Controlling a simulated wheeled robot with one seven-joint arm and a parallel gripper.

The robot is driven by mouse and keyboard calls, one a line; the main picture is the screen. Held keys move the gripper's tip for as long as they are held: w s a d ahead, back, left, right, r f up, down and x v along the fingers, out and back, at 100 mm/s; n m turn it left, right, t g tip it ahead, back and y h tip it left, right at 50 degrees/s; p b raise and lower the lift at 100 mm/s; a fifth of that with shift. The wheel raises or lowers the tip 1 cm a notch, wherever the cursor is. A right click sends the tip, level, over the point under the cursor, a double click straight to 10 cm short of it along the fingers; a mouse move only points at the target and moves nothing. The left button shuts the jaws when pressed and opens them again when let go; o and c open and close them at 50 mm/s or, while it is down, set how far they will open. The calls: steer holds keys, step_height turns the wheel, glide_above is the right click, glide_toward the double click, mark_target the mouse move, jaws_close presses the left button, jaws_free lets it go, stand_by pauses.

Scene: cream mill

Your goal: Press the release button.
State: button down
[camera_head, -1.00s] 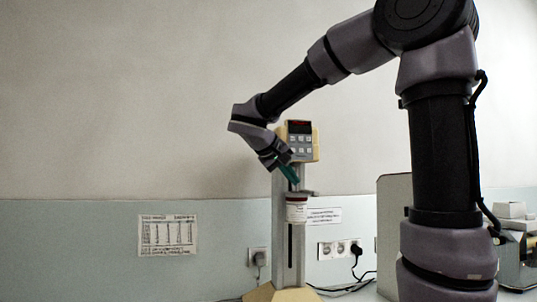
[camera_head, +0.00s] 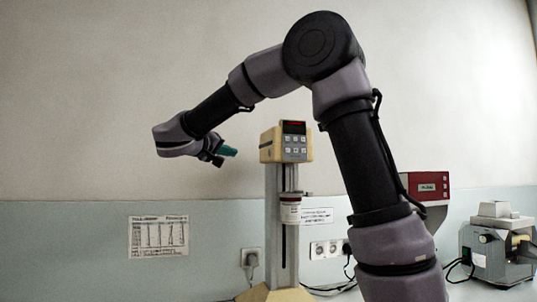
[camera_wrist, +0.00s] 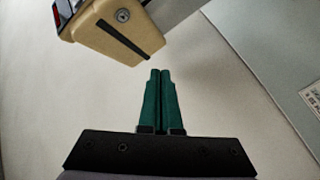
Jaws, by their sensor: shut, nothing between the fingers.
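A stand machine has a cream-yellow head (camera_head: 286,143) with a red display and a panel of several small buttons (camera_head: 295,144). Which one is the release button I cannot tell. A white jar (camera_head: 290,210) with a dark red band sits on the column below the head. My gripper (camera_head: 229,151), with green fingers, is left of the head, apart from it. In the wrist view the fingers (camera_wrist: 160,76) are shut together and empty. The machine's head (camera_wrist: 106,32) is at the upper left there, showing a round metal fitting (camera_wrist: 122,15) and a dark slot.
A red instrument (camera_head: 427,186) and a grey-green machine (camera_head: 495,245) stand to the right, behind my arm. A printed sheet (camera_head: 158,236) is on the wall at left. Wall sockets (camera_head: 325,249) and cables are beside the column. Space left of the head is clear.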

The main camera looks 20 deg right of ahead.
steer(key=d, duration=0.9)
stand_by(2.0)
steer(key=shift+d, duration=0.35)
steer(key=shift+d, duration=0.3)
stand_by(0.5)
stand_by(0.4)
steer(key=shift+a, duration=0.75)
steer(key=shift+a, duration=2.5)
